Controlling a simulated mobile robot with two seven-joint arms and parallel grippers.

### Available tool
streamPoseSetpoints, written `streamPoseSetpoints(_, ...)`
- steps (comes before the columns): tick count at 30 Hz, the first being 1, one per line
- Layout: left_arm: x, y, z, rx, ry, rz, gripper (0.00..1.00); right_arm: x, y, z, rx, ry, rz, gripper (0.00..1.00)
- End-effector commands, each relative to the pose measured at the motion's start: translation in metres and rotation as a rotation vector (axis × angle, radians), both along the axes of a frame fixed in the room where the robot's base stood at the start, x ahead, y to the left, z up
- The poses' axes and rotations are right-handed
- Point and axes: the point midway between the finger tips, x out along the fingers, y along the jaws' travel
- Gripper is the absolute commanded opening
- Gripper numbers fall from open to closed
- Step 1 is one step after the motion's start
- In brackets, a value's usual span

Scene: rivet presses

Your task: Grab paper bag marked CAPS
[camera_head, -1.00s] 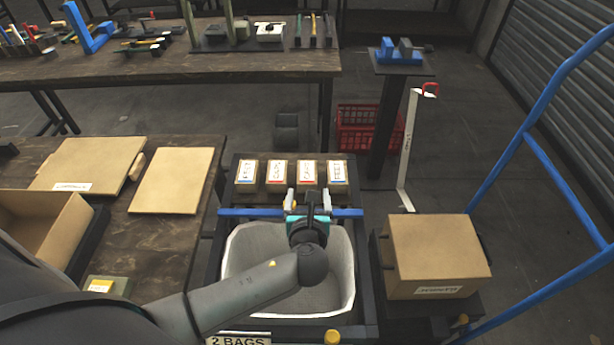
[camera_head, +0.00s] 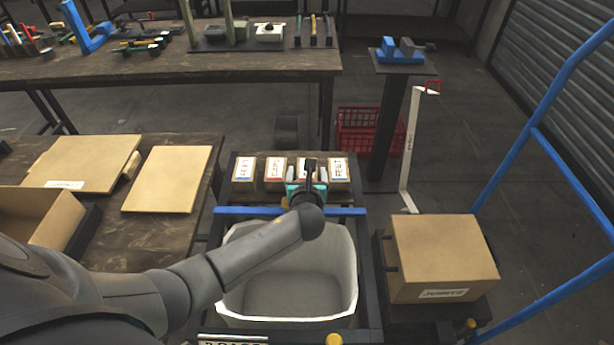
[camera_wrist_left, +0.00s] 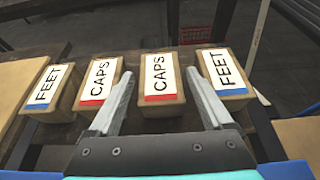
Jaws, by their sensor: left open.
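Small tan paper bags stand in a row at the far end of a dark stand in the head view. The left CAPS bag (camera_head: 275,172) (camera_wrist_left: 98,82) and the right CAPS bag (camera_wrist_left: 159,82) have white labels with a red strip. A FEET bag with a blue strip stands at each end, left (camera_head: 244,169) and right (camera_head: 338,169). My left gripper (camera_head: 306,172) (camera_wrist_left: 160,78) is open and empty. In the wrist view its fingers point at the right CAPS bag, one towards each side. In the head view the gripper partly hides that bag. My right gripper is out of view.
A blue bar (camera_head: 232,211) and an open pale bin (camera_head: 340,255) lie nearer than the bags. A closed cardboard box (camera_head: 440,250) stands to the right. The wooden bench (camera_head: 150,245) with flat cardboard is on the left. A red crate (camera_head: 360,125) is on the floor behind.

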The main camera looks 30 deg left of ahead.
Motion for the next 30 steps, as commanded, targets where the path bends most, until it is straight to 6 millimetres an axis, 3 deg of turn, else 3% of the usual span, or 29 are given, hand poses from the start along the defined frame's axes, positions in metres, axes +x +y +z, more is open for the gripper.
streamPoseSetpoints(3,-0.0002,-0.0002,0.0005,-0.001,0.000,0.000,0.81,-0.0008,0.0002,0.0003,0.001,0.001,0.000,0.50)
streamPoseSetpoints(24,-0.0007,-0.0002,0.0002,0.000,0.000,0.000,0.03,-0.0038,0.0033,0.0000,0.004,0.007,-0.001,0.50)
streamPoseSetpoints(30,-0.0003,-0.0001,0.0010,0.000,-0.001,0.000,0.03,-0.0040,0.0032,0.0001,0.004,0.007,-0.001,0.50)
